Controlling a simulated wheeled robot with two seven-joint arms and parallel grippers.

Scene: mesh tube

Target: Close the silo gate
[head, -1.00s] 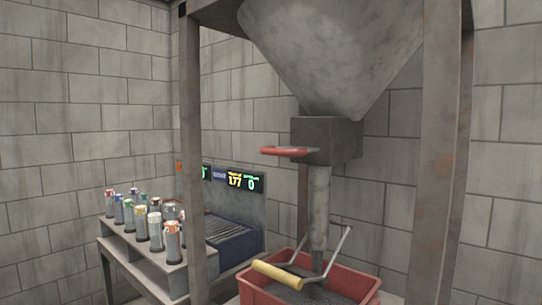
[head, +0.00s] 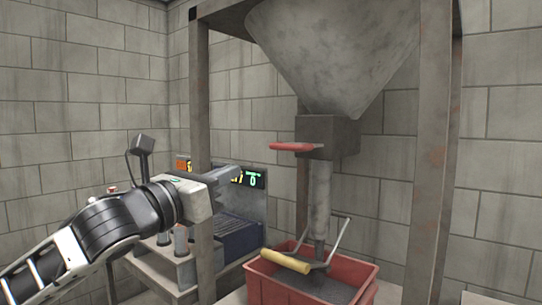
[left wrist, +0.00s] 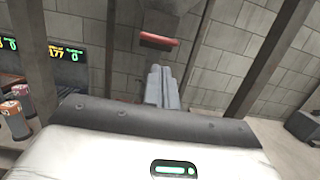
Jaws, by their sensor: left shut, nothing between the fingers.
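The silo (head: 335,60) is a grey metal hopper in a steel frame. Below it sits a dark gate box (head: 335,135) with a red gate handle (head: 292,147) sticking out to the left. The handle also shows in the left wrist view (left wrist: 159,40), above and beyond my fingers. My left gripper (head: 236,174) is shut and empty, left of the handle and a little lower, apart from it. Its fingers also show in the left wrist view (left wrist: 162,86). My right gripper is not in view.
A spout pipe (head: 319,200) runs down from the gate box to a red bin (head: 345,280) of dark grains with a yellow-handled bail (head: 285,261). A frame post (head: 200,115) stands behind my left gripper. A bench with capped tubes, seen in the left wrist view (left wrist: 14,120), and displays stands left.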

